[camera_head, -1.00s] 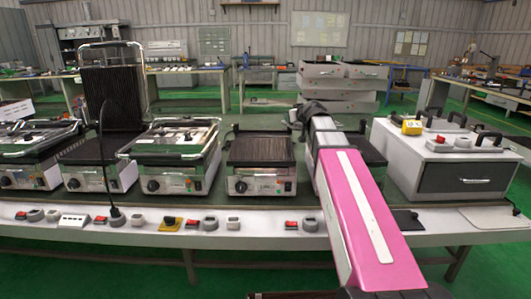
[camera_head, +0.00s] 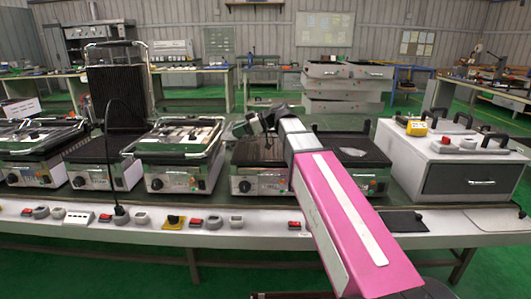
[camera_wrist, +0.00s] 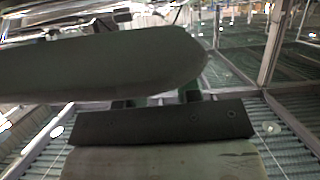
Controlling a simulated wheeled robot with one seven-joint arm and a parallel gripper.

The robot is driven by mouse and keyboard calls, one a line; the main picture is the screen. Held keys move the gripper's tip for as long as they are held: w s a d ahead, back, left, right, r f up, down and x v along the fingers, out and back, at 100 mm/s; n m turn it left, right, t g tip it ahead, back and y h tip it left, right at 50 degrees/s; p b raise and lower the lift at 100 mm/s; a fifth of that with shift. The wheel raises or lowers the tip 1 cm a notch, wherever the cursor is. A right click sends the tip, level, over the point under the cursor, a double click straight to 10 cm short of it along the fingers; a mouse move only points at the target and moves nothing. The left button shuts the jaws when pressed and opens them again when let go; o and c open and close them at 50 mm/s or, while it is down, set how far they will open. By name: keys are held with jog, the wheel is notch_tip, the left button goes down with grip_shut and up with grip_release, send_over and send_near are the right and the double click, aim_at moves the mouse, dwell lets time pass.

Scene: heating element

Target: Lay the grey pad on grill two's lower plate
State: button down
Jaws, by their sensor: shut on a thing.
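My gripper (camera_head: 260,121) shows small and dark in the head view, above the open-topped grill (camera_head: 262,150) right of centre. In the wrist view a flat grey piece with a rounded end, which looks like the grey pad (camera_wrist: 100,62), crosses the upper left. My gripper is shut on it; the fingertips are not clear. In the head view the pad cannot be told apart from the dark gripper. Another grill's ribbed upper plate (camera_head: 117,95) stands raised at the left, above its dark lower plate (camera_head: 95,150). I cannot read which grill is number two.
Closed grills (camera_head: 180,140) stand at the left. Right of my gripper, a dark plate (camera_head: 375,157) carries a pale round patch. A white-grey cabinet (camera_head: 465,175) stands at the right with a yellow device (camera_head: 417,128) on top. Switches line the bench's front edge (camera_head: 260,237).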

jog(key=s+d, duration=0.2)
jog(key=s, duration=0.4)
jog(key=w+d+f, duration=0.8)
jog(key=f, duration=0.3)
jog(key=shift+w, duration=0.15)
jog(key=c, duration=0.8)
grip_release()
jog(key=shift+f, duration=0.1)
jog(key=v, duration=1.2)
